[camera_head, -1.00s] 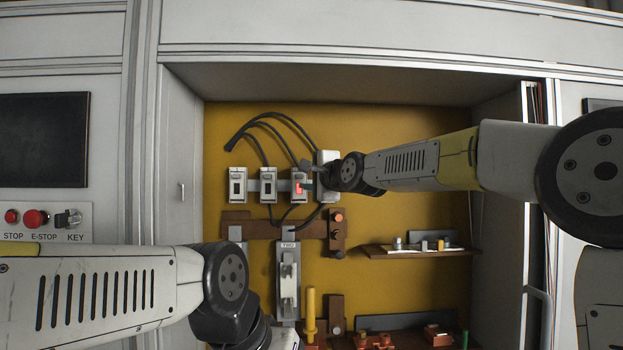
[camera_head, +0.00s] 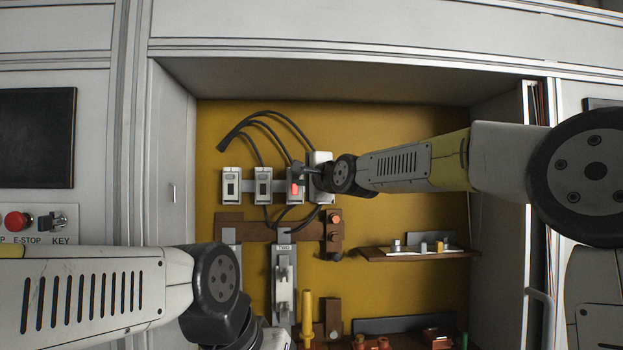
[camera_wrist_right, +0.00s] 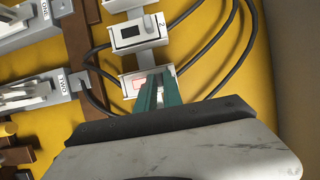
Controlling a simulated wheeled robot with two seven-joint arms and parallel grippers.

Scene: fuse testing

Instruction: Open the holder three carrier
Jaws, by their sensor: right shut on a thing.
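Holder three (camera_head: 295,190) is the third light-grey fuse holder from the left on the yellow back wall. Its front has a lit red window. It also shows in the right wrist view (camera_wrist_right: 128,86). My right gripper (camera_wrist_right: 160,88) has its teal fingers at the front of this holder, closed on its carrier beside the red window. The fingers hide much of the carrier, and I cannot tell how far it is swung out. My left arm (camera_head: 90,290) comes in at the lower left; its gripper fingers are not visible.
Two similar holders (camera_head: 230,186) (camera_head: 263,186) stand to the left, with black cables (camera_head: 270,125) arching above. Below are a brown rail (camera_head: 265,231) and a unit marked TWO (camera_head: 284,280). A small shelf (camera_head: 415,254) is at the right. The recess side walls bound the space.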

